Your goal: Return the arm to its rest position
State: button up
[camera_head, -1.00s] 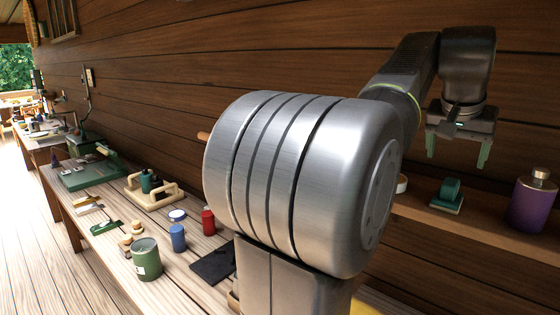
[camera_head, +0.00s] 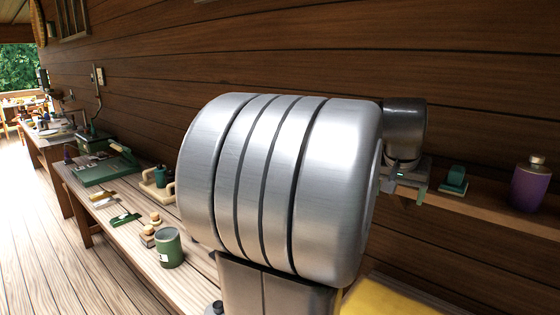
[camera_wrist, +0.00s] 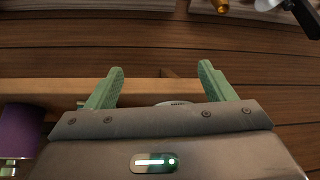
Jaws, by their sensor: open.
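My gripper shows in the wrist view (camera_wrist: 165,88) with its two green fingers spread apart and nothing between them. A wooden shelf edge and plank wall show beyond the fingers. In the head view my gripper (camera_head: 408,190) is partly hidden behind my large silver arm joint, close to the wall shelf. The rest of my arm is mostly hidden behind that joint.
The wall shelf (camera_head: 475,203) holds a green tape dispenser-like object (camera_head: 454,180) and a purple bottle (camera_head: 530,184). The floor at left is clear.

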jog(key=w+a+f+n, duration=0.1)
jog(key=w+a+f, duration=0.1)
jog(key=a+f, duration=0.4)
jog(key=shift+w+f+y, duration=0.3)
jog(key=shift+w+f, duration=0.05)
jog(key=shift+f, duration=0.6)
